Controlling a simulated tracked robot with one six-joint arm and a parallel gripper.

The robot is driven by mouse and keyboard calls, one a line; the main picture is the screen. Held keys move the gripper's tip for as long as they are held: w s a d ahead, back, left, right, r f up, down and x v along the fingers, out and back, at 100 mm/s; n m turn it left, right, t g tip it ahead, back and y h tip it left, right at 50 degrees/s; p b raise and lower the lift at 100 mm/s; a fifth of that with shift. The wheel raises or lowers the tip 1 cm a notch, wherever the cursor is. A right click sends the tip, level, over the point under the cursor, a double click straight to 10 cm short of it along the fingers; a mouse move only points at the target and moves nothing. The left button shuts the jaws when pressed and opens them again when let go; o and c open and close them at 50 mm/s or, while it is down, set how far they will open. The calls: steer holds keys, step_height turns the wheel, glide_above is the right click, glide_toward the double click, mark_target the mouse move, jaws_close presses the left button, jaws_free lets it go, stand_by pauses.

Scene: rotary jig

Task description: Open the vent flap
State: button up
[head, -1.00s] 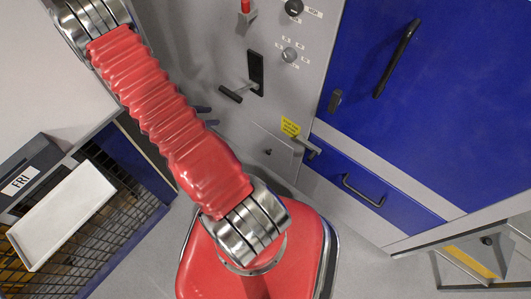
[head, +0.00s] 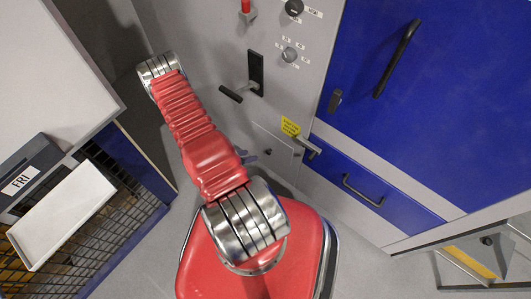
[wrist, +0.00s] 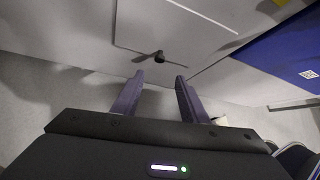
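The vent flap (head: 277,141) is a grey panel low on the grey cabinet front, partly hidden behind my arm. It looks closed, flush with the front. In the wrist view the flap (wrist: 175,25) fills the upper middle, with a small dark knob (wrist: 158,56) near its lower edge. The knob also shows in the head view (head: 268,151). My gripper (wrist: 158,77) is open and empty. Its two purple fingers point at the cabinet, and the knob appears just beyond the gap between the tips. In the head view the fingers (head: 246,156) show just left of the knob.
A yellow label (head: 290,127) and a grey lever handle (head: 309,147) are right of the flap. A black lever (head: 232,94) and dials are above. A blue drawer (head: 370,185) is at right. A mesh-sided bin with a white tray (head: 62,215) stands at left.

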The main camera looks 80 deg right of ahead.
mark_target(268, 153)
stand_by(0.3)
steer(key=x, duration=1.4)
steer(key=shift+c, duration=0.4)
steer(key=shift+a, duration=0.1)
jaws_close()
